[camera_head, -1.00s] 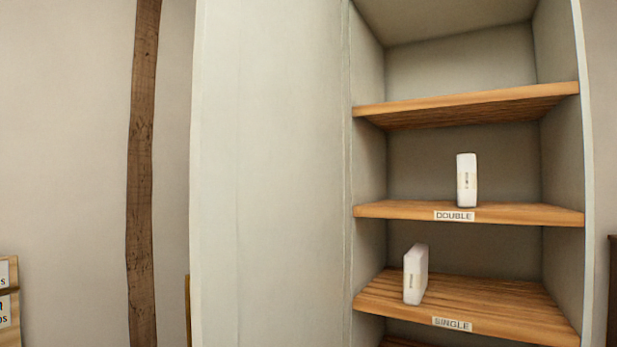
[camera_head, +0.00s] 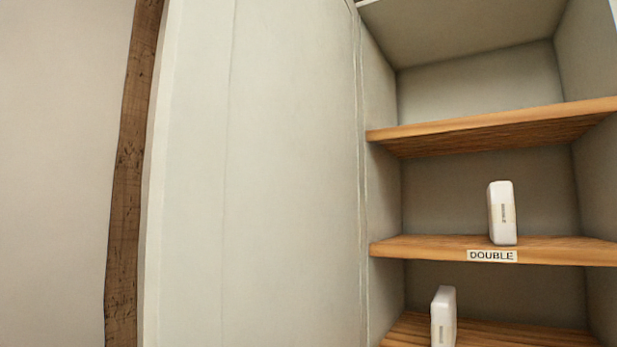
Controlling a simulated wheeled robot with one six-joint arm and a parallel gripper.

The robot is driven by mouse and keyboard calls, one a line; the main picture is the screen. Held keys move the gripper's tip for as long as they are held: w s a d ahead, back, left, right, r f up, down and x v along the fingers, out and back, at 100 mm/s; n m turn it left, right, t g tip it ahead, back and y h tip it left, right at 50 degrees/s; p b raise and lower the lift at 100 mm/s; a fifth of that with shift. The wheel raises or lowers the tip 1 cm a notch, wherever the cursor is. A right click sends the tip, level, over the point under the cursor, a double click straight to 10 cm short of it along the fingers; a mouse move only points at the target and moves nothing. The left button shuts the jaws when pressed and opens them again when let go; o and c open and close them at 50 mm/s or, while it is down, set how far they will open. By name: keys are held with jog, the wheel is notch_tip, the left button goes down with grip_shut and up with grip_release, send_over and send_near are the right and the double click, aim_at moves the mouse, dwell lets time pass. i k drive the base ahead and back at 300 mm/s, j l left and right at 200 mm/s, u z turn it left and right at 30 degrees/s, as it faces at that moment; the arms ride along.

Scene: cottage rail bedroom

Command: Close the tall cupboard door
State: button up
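The tall cupboard's door (camera_head: 275,180) is a pale grey-white panel standing open on the left of the cupboard. Its hinge side meets the cupboard's left side wall (camera_head: 381,190), and its free edge is at the far left of the panel. The cupboard's inside is exposed, with wooden shelves. A white pack (camera_head: 502,213) stands on the shelf labelled DOUBLE (camera_head: 430,250). Another white pack (camera_head: 443,316) stands on the shelf below (camera_head: 500,333). No handle shows on the door. My gripper is not in view.
A dark wooden post (camera_head: 128,180) runs up the pale wall (camera_head: 60,180) left of the door. The floor is out of view, so free room there cannot be told.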

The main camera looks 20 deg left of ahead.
aim_at(256, 216)
jog(key=k+j, duration=0.1)
jog(key=j, duration=0.35)
jog(key=k+j, duration=0.1)
jog(key=j, duration=0.4)
jog(key=k+j, duration=0.1)
jog(key=j, duration=0.8)
jog(key=k, duration=0.2)
